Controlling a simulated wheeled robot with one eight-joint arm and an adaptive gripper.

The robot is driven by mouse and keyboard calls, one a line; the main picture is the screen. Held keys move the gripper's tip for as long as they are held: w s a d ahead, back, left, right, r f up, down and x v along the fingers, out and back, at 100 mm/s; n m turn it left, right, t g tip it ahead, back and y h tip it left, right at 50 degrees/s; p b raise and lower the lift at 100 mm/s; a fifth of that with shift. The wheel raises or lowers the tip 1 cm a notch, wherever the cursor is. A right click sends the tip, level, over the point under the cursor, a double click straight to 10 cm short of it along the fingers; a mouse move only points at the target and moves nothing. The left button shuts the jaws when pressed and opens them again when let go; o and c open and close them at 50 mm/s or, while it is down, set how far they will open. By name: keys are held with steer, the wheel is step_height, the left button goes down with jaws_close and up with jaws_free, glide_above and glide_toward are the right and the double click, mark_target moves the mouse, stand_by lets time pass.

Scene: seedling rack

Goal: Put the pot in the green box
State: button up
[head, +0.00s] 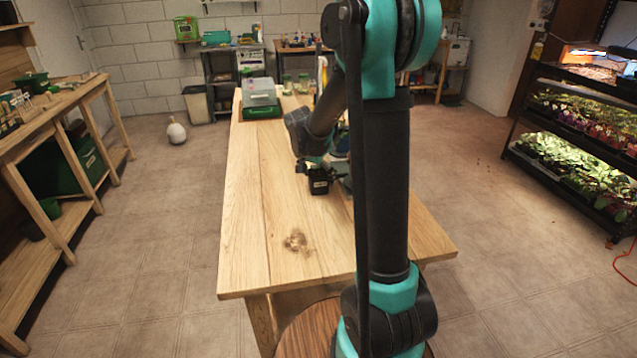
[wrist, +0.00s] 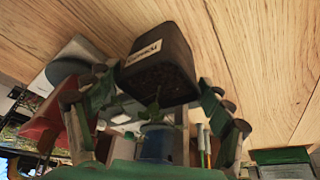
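The pot is a small black square pot with a pale label and a small seedling. It is in the head view (head: 319,186), low over or on the table, and large in the wrist view (wrist: 165,62). My gripper (head: 318,168) has a fingertip against each side of the pot, and in the wrist view my gripper (wrist: 160,88) looks shut on it. I cannot tell whether the pot's base touches the table. A green box (head: 262,113) with a grey-green upper part stands at the table's far left; a green box shows at the lower right of the wrist view (wrist: 280,157).
My arm hides much of the right side. A plant rack (head: 585,130) stands at right.

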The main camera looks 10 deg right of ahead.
steer(key=c, duration=0.9)
steer(key=shift+r, duration=0.1)
